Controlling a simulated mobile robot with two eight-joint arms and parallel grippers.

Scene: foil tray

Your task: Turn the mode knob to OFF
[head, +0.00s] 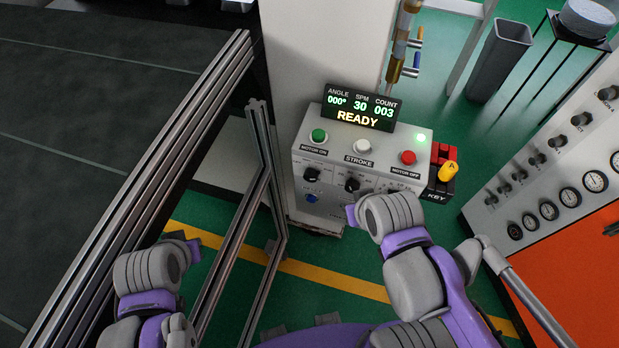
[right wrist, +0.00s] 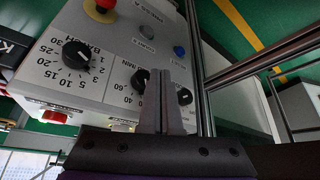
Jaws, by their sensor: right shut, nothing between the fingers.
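The control box (head: 330,158) stands against a pale column in the head view. Its left black knob (head: 312,174), by position the mode knob, sits above a blue button; its label and setting are too small to read. In the right wrist view this knob (right wrist: 185,95) shows a white mark, partly beside my fingers. My right gripper (right wrist: 164,74) is shut and empty, its tips in front of the panel between this knob and the middle knob (right wrist: 140,78). Contact cannot be told. In the head view my right wrist hides the tips. My left arm is low left, its fingers hidden.
A BATCH knob (right wrist: 76,54) and a red button on yellow (right wrist: 104,5) are on the same panel. A display (head: 358,107) reads READY. Metal frame posts (head: 265,180) stand left of the box.

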